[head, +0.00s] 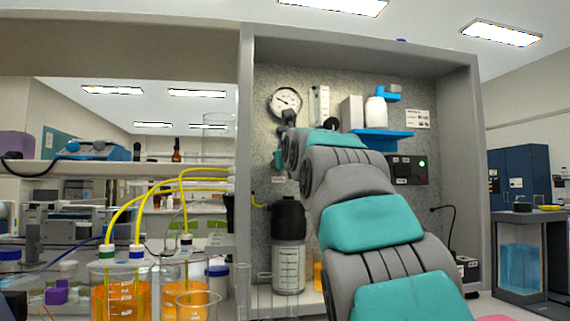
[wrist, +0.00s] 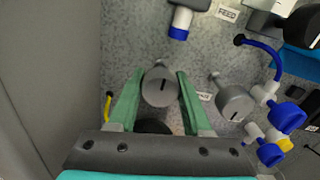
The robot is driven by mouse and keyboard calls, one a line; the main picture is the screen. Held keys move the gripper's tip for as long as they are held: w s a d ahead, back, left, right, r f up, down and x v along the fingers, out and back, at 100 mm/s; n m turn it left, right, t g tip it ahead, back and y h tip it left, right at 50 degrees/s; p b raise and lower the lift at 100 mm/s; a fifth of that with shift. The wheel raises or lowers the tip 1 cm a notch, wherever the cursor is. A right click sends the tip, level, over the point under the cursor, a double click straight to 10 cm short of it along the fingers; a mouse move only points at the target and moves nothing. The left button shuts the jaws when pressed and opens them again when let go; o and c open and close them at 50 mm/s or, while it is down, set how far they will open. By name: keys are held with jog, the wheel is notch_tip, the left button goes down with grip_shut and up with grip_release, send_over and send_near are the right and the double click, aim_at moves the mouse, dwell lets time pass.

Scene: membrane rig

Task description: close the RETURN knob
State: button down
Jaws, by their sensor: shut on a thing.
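In the wrist view a round grey knob (wrist: 159,88) with a dark slot on its face sits between the two green fingers of my gripper (wrist: 160,76). The fingers are shut on it, one on each side. The slot looks about upright in the picture. A second grey knob (wrist: 235,103) with a dark slot is to the right, outside the fingers. A small white label (wrist: 205,97) lies between the two knobs, too small to read, so I cannot confirm which is RETURN. In the head view my arm hides most of the knob area.
A blue-ended valve (wrist: 179,28) and a FEED label (wrist: 228,12) are above the knobs. Blue fittings (wrist: 285,115) and a blue tube are at right. The round gauge (head: 285,103) is on the panel. Beakers of orange liquid (head: 120,296) with yellow tubes stand at left.

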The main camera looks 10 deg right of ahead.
jog(key=shift+f, duration=0.15)
jog(key=shift+c, duration=1.7)
grip_release()
jog(key=shift+s, duration=0.2)
jog(key=s, duration=0.7)
jog(key=shift+s+b, duration=0.25)
jog(key=shift+b, duration=0.2)
